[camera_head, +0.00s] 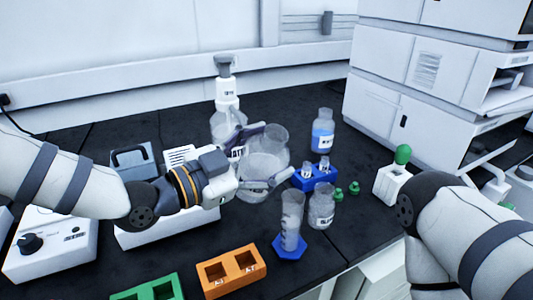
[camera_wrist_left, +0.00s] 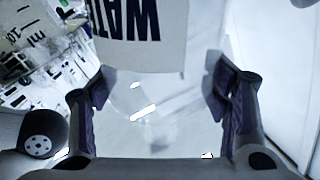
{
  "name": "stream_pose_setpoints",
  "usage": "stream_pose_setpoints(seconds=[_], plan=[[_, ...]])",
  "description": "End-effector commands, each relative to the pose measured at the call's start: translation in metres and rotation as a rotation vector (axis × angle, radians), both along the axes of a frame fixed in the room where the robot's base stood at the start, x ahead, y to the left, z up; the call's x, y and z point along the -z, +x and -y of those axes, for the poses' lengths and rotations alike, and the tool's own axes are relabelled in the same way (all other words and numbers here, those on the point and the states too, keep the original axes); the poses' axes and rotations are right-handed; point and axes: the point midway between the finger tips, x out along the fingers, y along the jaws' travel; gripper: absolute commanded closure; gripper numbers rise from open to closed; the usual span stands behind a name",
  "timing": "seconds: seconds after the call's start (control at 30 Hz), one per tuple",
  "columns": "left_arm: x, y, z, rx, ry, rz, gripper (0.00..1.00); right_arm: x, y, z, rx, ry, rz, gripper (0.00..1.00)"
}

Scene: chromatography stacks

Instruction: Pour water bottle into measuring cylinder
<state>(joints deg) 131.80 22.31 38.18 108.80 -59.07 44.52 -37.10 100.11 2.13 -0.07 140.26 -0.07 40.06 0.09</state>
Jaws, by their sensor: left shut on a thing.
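The water bottle (camera_head: 262,168) is a clear, wide vessel with a label reading "WAT", partly hidden by the fingers. My left gripper (camera_head: 268,157) is shut around its body. The bottle looks a little tilted to the right and is behind and left of the measuring cylinder. In the left wrist view the bottle (camera_wrist_left: 150,110) fills the space between the fingers (camera_wrist_left: 165,105), its label at the top. The clear measuring cylinder (camera_head: 291,215) stands upright on a blue hexagonal base, apart from the bottle. I cannot tell its liquid level. My right arm shows at the right, but its gripper does not.
A clear labelled bottle (camera_head: 321,207) stands close right of the cylinder. Behind are a blue vial rack (camera_head: 315,180), a blue-liquid bottle (camera_head: 323,133) and a pump bottle (camera_head: 226,115). Orange (camera_head: 231,271) and green (camera_head: 150,290) racks lie in front. White instrument stacks (camera_head: 430,70) stand back right.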

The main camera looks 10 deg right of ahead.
Motion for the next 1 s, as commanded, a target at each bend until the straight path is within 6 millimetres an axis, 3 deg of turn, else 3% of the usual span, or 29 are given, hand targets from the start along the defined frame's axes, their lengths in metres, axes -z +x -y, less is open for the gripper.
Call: stream_pose_setpoints(seconds=[1.0], plan=[[-0.0047,-0.0033,0.0041,0.0,0.05,0.078,0.9,-0.0094,0.0093,0.0,0.0,0.0,0.032,0.37]])
